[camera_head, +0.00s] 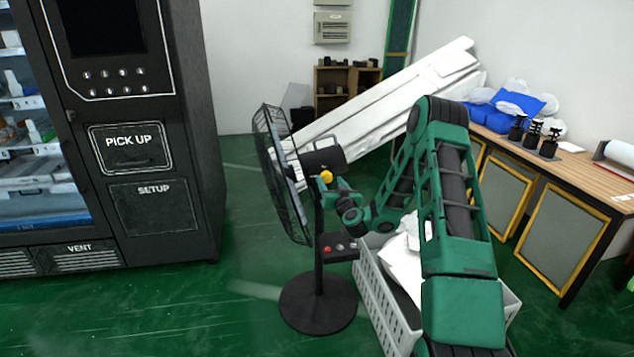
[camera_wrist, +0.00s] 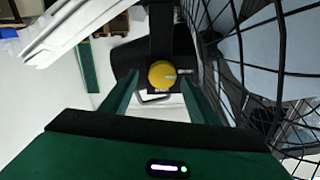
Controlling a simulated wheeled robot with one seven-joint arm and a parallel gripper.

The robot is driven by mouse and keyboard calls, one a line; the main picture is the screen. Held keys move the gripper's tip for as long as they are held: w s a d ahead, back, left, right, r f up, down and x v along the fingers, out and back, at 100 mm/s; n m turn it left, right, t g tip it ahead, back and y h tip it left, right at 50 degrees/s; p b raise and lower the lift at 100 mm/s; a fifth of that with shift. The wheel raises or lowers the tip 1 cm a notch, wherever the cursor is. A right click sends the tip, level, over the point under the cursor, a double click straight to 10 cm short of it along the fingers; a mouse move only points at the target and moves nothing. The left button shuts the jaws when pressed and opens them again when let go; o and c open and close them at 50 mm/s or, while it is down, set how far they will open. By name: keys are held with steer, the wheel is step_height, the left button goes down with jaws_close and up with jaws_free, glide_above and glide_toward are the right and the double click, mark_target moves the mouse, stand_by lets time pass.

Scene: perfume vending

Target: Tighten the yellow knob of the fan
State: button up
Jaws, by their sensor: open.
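The black standing fan (camera_head: 284,175) stands on a round base on the green floor in the head view, its cage facing left. Its yellow knob (camera_head: 326,177) sits on the joint below the motor housing. The knob also shows in the wrist view (camera_wrist: 162,74), round, with a small pale lever or mark on its right. My gripper (camera_head: 338,188) is right beside the knob. In the wrist view my gripper (camera_wrist: 160,97) is open, with the knob seen between and just beyond the green fingers. I cannot tell whether the fingers touch it. The fan cage (camera_wrist: 235,70) fills the right side there.
A dark vending machine (camera_head: 125,130) stands at the left. A grey crate (camera_head: 375,300) with white items sits right of the fan base, under my arm. White panels (camera_head: 385,100) lean behind. A wooden table (camera_head: 570,168) stands at the right. Floor left of the fan is clear.

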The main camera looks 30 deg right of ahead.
steer(key=shift+w+d, duration=0.15)
steer(key=shift+w, duration=0.6)
steer(key=shift+c, duration=0.2)
steer(key=shift+a, duration=0.2)
steer(key=c, duration=1)
